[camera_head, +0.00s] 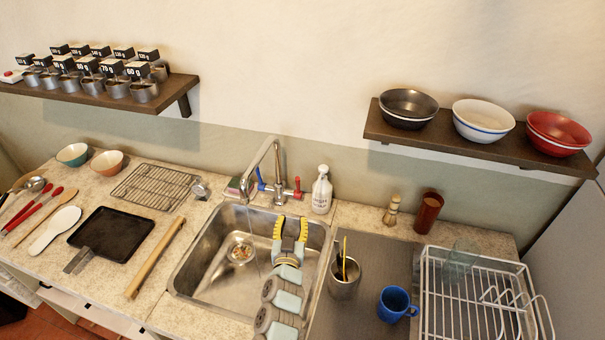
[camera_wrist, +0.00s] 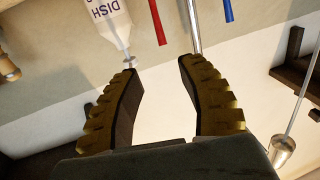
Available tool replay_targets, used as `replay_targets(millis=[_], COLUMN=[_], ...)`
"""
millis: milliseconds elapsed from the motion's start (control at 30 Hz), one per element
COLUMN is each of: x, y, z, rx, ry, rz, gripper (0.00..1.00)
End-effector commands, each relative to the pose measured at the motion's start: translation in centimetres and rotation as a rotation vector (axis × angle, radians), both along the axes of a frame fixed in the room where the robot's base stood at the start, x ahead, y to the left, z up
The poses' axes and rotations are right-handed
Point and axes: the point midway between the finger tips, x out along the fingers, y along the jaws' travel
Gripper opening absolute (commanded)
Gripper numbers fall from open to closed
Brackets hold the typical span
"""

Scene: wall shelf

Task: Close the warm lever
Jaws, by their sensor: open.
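The faucet (camera_head: 279,170) stands at the back of the sink. Its red lever (camera_head: 297,186), which fits the warm lever, sticks up on the right side, and its blue lever (camera_head: 261,180) is on the left. A thin stream seems to fall from the spout into the sink. My gripper (camera_head: 290,224) is open and empty over the sink, in front of and below the red lever, apart from it. In the wrist view, which looks upside down, the red lever (camera_wrist: 158,22) shows beyond and between the open fingertips (camera_wrist: 160,70), with the blue lever (camera_wrist: 228,10) to the right.
A dish soap bottle (camera_head: 322,190) stands close to the right of the red lever. A metal cup with utensils (camera_head: 343,284) and a blue mug (camera_head: 396,304) stand right of the sink. A wire rack (camera_head: 150,187) lies to the left. The sink basin (camera_head: 205,265) is open below.

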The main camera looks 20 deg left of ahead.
Motion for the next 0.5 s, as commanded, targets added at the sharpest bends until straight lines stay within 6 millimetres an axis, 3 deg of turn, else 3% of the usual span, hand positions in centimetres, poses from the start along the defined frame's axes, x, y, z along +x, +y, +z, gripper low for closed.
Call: replay_targets(millis=[500], x=[3.7], y=[1.0], z=[0.0], rx=[0.0], ry=[0.0], rz=[0.001], gripper=[0.4])
